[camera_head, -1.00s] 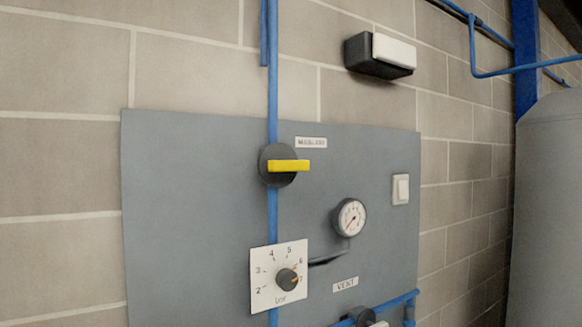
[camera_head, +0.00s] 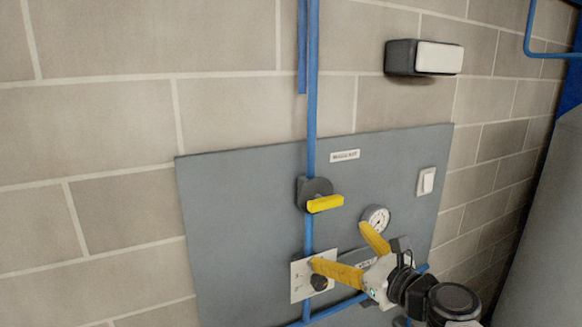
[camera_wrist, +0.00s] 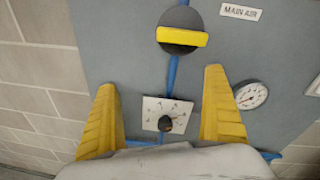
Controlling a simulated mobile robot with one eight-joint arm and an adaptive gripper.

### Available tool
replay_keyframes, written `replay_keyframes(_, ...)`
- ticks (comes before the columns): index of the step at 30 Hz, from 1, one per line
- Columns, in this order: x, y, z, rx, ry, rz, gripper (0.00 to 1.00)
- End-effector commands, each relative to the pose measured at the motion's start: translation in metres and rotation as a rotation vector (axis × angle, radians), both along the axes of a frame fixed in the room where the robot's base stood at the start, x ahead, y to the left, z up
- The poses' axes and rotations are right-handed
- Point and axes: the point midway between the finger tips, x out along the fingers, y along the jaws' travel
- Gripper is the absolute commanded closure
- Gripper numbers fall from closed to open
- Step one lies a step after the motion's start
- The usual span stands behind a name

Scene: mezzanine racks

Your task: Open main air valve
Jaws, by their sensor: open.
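The main air valve is a dark round body with a yellow handle (camera_head: 325,203) on a vertical blue pipe. The handle lies crosswise to the pipe. In the wrist view the yellow handle (camera_wrist: 183,38) sits ahead of my fingertips, with the MAIN AIR label (camera_wrist: 238,12) to its upper right. My gripper (camera_head: 343,247) has two yellow fingers spread apart and holds nothing. It is below the valve handle in the head view. In the wrist view, my gripper (camera_wrist: 160,78) frames the dial plate between its fingers.
The white dial plate with a dark knob (camera_wrist: 168,115) is below the valve. A pressure gauge (camera_head: 376,219) and a white switch (camera_head: 426,181) are to the right on the grey panel (camera_head: 240,220). A dark-and-white box (camera_head: 424,57) is on the wall above.

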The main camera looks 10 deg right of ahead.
Motion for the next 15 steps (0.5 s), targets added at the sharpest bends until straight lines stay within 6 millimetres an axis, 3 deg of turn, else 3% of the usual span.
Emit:
replay_keyframes(1, 0.004, -0.009, 0.025, 0.086, -0.001, -0.024, 0.00)
replay_keyframes(4, 0.009, -0.021, 0.043, 0.228, -0.001, -0.058, 0.00)
replay_keyframes(10, 0.020, -0.024, 0.049, 0.313, -0.001, -0.073, 0.00)
replay_keyframes(15, 0.049, -0.014, 0.048, 0.310, -0.001, -0.069, 0.00)
